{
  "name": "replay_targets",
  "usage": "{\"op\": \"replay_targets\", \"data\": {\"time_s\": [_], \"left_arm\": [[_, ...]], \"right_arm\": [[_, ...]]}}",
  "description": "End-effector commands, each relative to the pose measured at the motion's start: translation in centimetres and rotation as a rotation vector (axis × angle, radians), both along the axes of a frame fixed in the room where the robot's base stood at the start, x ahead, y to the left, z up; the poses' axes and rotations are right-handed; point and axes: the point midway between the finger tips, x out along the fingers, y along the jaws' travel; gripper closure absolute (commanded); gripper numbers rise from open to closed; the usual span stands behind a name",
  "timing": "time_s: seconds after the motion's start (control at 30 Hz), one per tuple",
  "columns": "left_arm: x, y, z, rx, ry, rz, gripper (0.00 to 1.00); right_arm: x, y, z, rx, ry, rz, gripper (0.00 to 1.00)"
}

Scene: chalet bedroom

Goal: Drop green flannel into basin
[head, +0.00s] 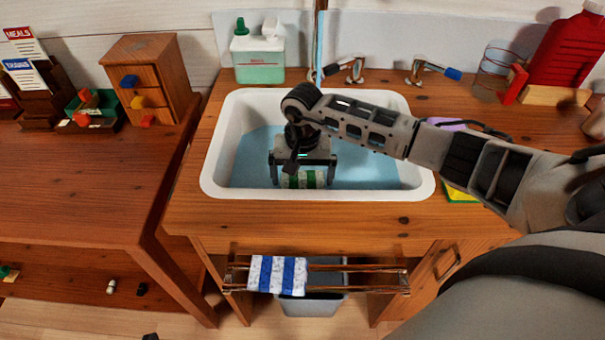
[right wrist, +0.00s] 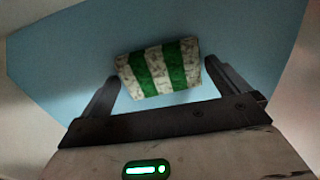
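The green flannel (right wrist: 158,68) is a small cloth with green and pale stripes. It lies over the blue floor of the white basin (head: 213,160), and its striped edge shows in the head view (head: 303,180). My right gripper (head: 303,172) reaches down into the basin from the right. In the right wrist view its fingers (right wrist: 161,72) are spread wide, with the flannel between and just beyond the tips. I see no finger clearly pressing on it. Whether the flannel touches the basin floor is hard to tell. My left gripper is not clearly seen.
Taps (head: 350,70) and a green soap bottle (head: 258,52) stand behind the basin. A red jug (head: 570,50) and a glass (head: 494,72) are at the right. A blue-striped cloth (head: 277,274) hangs on the front rail (head: 345,283). A wooden drawer box (head: 150,75) stands left.

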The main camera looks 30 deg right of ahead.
Motion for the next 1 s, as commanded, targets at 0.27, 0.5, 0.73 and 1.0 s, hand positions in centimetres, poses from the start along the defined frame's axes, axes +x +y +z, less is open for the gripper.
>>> {"op": "replay_targets", "data": {"time_s": [0.27,0.5,0.73,1.0], "left_arm": [[-0.2,0.1,0.8,0.007,0.003,-0.001,1.0],[-0.7,0.5,-0.3,0.035,0.029,-0.011,1.0],[-0.5,0.5,-0.4,0.033,0.022,-0.012,1.0],[-0.2,0.4,0.0,0.027,0.01,-0.011,1.0]], "right_arm": [[0.0,0.0,0.8,0.001,0.0,-0.001,0.0],[0.1,-0.1,4.8,-0.002,-0.007,0.001,0.0],[0.1,-0.1,9.9,-0.001,-0.005,0.0,0.0],[0.0,0.0,12.9,-0.001,-0.001,0.0,0.0]]}}
